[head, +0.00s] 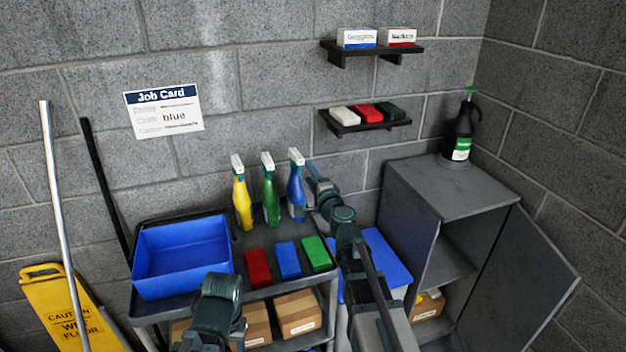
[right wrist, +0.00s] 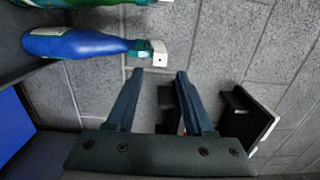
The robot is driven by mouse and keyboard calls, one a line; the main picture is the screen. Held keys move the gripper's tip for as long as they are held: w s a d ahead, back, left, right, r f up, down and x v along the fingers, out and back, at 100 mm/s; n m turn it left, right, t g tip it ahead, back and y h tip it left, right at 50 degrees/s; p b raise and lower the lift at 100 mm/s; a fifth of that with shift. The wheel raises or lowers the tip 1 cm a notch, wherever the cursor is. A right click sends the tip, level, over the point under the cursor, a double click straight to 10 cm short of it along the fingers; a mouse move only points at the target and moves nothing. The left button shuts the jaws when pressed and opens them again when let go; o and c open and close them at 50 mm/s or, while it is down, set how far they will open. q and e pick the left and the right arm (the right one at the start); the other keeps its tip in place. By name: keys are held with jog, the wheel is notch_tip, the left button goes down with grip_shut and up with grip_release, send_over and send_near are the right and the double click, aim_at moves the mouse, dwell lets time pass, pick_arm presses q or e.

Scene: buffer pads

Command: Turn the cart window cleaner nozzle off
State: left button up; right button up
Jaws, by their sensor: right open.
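Three spray bottles stand on the cart's top shelf (head: 237,279): yellow (head: 243,207), green (head: 271,203) and blue (head: 296,192), each with a white nozzle head. I cannot read which is window cleaner. My right gripper (head: 311,170) is beside the blue bottle's head. In the right wrist view the blue bottle (right wrist: 75,45) lies sideways in the picture, its white nozzle (right wrist: 158,51) just beyond the left fingertip. The right gripper (right wrist: 160,80) is open, with nothing between its fingers. My left arm shows at the bottom of the head view; its fingers are not seen.
A blue bin (head: 183,255) and red, blue and green pads (head: 288,260) share the cart top. A wall shelf (head: 365,124) is above right. A grey cabinet (head: 455,188) with an open door stands right. A job card (head: 163,111) reads blue.

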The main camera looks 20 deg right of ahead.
aim_at(301, 162)
jog(key=shift+w+a, duration=0.15)
jog(key=shift+w, duration=1.6)
jog(key=shift+w+a, duration=0.1)
jog(key=shift+w, duration=1.6)
jog(key=c, duration=0.7)
jog(key=n, duration=1.4)
jog(key=shift+n, duration=0.4)
jog(key=n, duration=0.4)
